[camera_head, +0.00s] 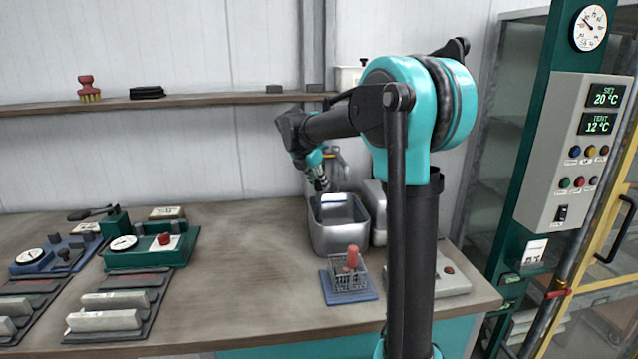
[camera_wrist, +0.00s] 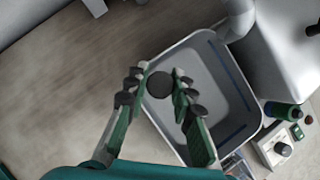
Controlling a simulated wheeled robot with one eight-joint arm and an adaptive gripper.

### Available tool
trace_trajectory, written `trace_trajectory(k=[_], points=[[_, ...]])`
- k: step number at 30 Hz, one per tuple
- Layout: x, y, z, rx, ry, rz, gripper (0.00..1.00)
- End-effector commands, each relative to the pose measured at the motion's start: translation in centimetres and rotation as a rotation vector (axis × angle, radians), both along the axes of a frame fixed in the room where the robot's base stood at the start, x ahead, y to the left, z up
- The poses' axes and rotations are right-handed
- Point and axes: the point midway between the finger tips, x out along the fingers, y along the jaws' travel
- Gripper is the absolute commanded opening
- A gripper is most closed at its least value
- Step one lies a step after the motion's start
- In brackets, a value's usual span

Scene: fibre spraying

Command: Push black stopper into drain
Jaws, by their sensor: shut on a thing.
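My gripper (camera_head: 320,184) is at the back left part of the metal basin (camera_head: 338,238), low and close to its rim. In the wrist view my gripper (camera_wrist: 159,83) has its two green fingers with dark pads closed on the round black stopper (camera_wrist: 159,85). The stopper sits between the fingertips, in line with the basin's upper left edge. The basin also shows in the wrist view (camera_wrist: 222,100), with a dark blue line along its inner wall. The drain is not visible in either view. I cannot tell how high the stopper is above the basin.
A faucet (camera_wrist: 238,16) stands at the basin's top edge. A wire basket (camera_head: 350,282) with a reddish thing stands in front of the basin. Green and blue gauge fixtures (camera_head: 150,248) stand at left. The bench (camera_head: 245,270) between is clear. A shelf (camera_head: 215,99) runs behind.

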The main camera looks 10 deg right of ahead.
Motion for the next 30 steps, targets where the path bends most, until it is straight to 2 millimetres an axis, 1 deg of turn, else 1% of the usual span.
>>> trace_trajectory(k=[30], points=[[0.0,0.0,-2.3,0.0,0.0,0.0,0.0]])
